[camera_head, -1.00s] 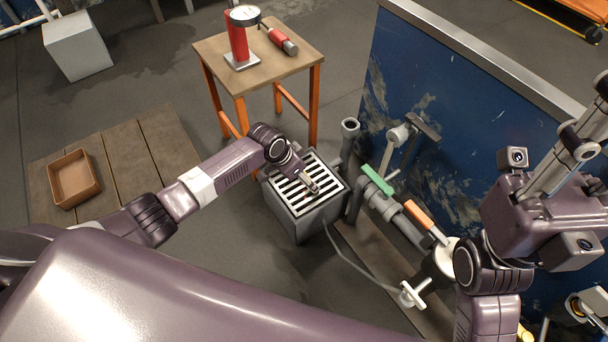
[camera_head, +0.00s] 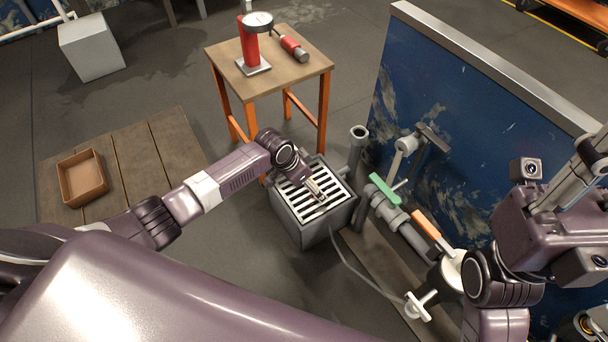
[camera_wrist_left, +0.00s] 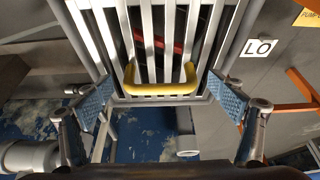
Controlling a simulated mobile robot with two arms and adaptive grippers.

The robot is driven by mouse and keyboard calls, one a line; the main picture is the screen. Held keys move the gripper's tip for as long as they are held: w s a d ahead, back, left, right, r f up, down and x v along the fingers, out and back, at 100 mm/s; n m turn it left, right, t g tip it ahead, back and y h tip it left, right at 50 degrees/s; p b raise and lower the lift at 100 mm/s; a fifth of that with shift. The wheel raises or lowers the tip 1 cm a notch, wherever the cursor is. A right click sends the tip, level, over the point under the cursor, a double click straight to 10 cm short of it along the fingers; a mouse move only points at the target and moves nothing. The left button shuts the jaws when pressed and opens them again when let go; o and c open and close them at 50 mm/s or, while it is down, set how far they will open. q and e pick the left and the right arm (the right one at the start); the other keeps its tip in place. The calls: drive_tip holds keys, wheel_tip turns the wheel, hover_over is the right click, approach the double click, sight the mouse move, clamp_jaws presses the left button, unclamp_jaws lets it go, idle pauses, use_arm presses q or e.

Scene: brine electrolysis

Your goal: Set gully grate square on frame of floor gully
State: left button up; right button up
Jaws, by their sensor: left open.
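The slatted metal gully grate (camera_head: 301,207) lies on top of the grey, box-shaped floor gully (camera_head: 315,233) in the head view. The grate looks about square with the rim; whether it is fully seated I cannot tell. In the left wrist view its bars (camera_wrist_left: 149,35) run away from me, with a yellow handle (camera_wrist_left: 160,88) at the near end. My left gripper (camera_head: 318,192) is over the grate. In its wrist view the fingers (camera_wrist_left: 162,98) stand open on either side of the handle, apart from it. My right gripper (camera_head: 588,152) is only partly visible at the right edge.
Pipes with a green-handled valve (camera_head: 384,190) and an orange-handled valve (camera_head: 427,224) stand right of the gully, before a blue wall (camera_head: 460,130). A wooden table (camera_head: 285,73) stands behind. An open box (camera_head: 82,177) lies on boards at left. Floor in front is clear.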

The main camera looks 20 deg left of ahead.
use_arm(q)
drive_tip(key=v, duration=1.1)
